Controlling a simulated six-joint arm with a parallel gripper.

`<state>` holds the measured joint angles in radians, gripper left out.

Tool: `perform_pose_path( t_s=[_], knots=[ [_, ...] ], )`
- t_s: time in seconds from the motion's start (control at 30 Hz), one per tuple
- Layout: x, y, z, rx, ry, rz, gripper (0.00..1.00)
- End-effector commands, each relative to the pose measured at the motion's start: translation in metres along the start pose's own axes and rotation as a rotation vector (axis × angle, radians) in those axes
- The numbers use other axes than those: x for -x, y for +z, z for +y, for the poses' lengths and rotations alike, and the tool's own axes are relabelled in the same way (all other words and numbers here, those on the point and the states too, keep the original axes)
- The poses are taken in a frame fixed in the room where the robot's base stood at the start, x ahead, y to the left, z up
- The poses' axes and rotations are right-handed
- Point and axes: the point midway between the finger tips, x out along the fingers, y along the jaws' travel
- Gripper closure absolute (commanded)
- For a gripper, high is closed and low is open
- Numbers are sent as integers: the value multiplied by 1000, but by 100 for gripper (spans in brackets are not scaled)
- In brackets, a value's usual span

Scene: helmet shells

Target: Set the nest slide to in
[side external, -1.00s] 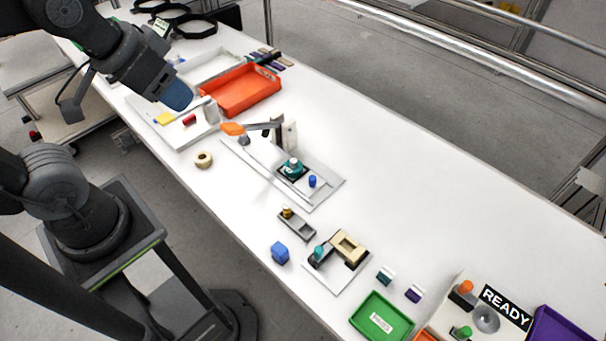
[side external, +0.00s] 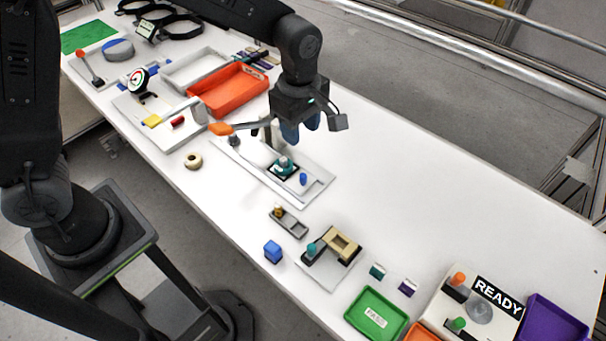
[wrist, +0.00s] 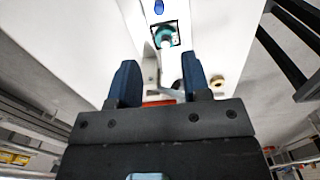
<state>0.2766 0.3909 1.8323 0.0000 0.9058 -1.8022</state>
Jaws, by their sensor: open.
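A light fixture plate (side external: 316,188) lies mid-bench, with an orange-handled lever (side external: 221,129) at its far end. On it, what looks like the nest slide carries a black square nest holding a teal part (side external: 283,165), with a blue knob (side external: 303,179) at its near end. The wrist view shows the teal part (wrist: 164,37) and the blue knob (wrist: 158,7) beyond the fingers. My gripper (side external: 301,131) is open and empty, in the air above the fixture. Its two blue fingers (wrist: 160,82) are apart and touch nothing. The slide's exact setting is hard to tell.
An orange tray (side external: 228,90) and white tray (side external: 195,68) lie behind left. A tan ring (side external: 193,161), small grey holder (side external: 290,224), blue block (side external: 273,251) and tan-block fixture (side external: 342,246) stand nearer. A green tray (side external: 376,315) is front right. The bench right of the fixture is clear.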

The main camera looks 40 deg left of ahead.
Motion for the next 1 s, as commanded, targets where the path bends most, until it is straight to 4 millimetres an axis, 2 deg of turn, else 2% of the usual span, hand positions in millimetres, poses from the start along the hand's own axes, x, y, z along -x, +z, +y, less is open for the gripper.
perform_pose_path(
  t_s=[0.27,0.7,0.8,1.0],
  knots=[
    [-26,4,3,48,-16,4,56],
    [-112,3,1,46,-17,4,56],
    [-127,3,1,45,-16,4,56],
    [-143,3,1,45,-13,3,56]
  ],
)
